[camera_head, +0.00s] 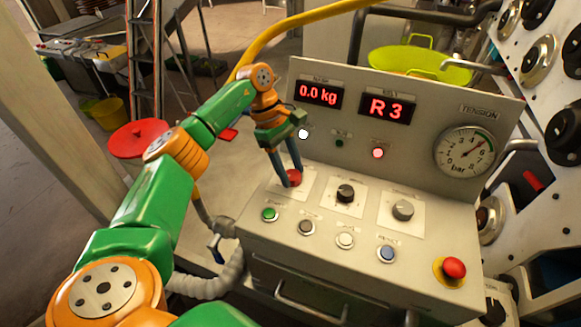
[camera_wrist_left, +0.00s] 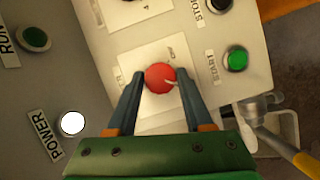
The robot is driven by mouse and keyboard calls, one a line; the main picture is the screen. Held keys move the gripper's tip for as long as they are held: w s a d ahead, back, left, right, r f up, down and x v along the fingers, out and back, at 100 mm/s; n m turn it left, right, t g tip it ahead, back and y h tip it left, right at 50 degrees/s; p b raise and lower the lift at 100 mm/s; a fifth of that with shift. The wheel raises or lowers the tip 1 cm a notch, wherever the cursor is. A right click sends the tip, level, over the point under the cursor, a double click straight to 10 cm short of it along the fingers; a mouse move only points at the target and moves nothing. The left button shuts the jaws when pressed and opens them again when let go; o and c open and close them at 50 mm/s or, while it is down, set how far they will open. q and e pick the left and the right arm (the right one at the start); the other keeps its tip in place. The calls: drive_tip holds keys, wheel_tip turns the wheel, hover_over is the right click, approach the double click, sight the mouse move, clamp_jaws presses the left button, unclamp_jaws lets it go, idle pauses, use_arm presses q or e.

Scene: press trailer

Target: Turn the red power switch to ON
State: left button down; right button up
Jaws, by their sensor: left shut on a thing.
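The red power switch (camera_head: 293,177) is a round knob on a white plate at the left of the sloped control panel (camera_head: 452,236). It shows large in the left wrist view (camera_wrist_left: 159,77), with a pale pointer line on its right side. My left gripper (camera_head: 286,173) comes down on it from the upper left. In the left wrist view its two fingers (camera_wrist_left: 157,80) sit on either side of the knob and are shut on it. A lamp marked POWER (camera_wrist_left: 73,123) is lit white. My right gripper shows in neither view.
A black knob (camera_head: 346,193) and a grey knob (camera_head: 403,209) stand right of the switch. A green START button (camera_head: 270,214) and other buttons line the front. A red emergency button (camera_head: 454,268) is at the right. Displays read 0.0 kg and R3.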

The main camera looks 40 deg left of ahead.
use_arm(q)
drive_tip(key=shift+w+m+g, duration=0.1)
drive_tip(key=shift+m+g, duration=0.2)
drive_tip(key=shift+m, duration=0.4)
drive_tip(key=shift+c, duration=1.5)
unclamp_jaws()
